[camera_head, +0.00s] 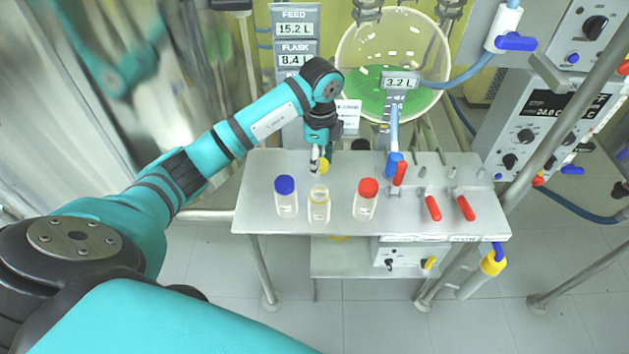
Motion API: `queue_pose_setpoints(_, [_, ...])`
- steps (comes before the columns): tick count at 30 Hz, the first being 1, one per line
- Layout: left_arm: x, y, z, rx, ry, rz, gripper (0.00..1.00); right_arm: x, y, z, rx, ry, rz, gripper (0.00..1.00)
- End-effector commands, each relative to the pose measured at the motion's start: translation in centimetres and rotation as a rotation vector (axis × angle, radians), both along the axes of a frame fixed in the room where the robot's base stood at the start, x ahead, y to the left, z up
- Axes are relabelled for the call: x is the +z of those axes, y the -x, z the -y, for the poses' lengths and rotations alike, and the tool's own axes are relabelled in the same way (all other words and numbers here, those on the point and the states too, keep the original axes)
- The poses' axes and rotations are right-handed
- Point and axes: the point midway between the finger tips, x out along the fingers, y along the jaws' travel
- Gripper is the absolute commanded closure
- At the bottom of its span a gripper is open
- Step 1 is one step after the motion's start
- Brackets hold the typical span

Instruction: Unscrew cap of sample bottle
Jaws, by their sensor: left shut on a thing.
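The sample bottle (319,207) stands upright on the grey metal table in the middle of a row of bottles. It has no cap on and its open neck shows. My left gripper (319,160) points down behind the bottle, apart from it, and is shut on a yellow cap (323,167). I cannot tell whether the cap touches the tabletop. My right gripper is out of view.
A blue-capped bottle (286,197) and a red-capped bottle (366,200) flank the open bottle on the table (262,220). Red-handled valves (432,208) stand at the right. A glass vessel (430,60) with green liquid rises behind. The table's left end is bare.

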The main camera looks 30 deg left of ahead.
Motion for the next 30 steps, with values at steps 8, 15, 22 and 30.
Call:
queue_pose_setpoints(8, [-3.5,0.0,0.1,-0.001,0.001,-0.002,1.00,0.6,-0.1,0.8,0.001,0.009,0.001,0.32])
queue_pose_setpoints(15, [-6.4,0.0,0.2,-0.002,0.002,-0.004,1.00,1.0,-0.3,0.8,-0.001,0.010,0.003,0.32])
queue_pose_setpoints(22, [-7.1,-0.1,0.1,-0.003,0.001,0.000,1.00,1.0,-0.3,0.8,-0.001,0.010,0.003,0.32])
queue_pose_setpoints(30, [-7.4,-0.1,0.1,-0.003,0.001,0.000,0.51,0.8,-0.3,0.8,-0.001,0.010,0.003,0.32])
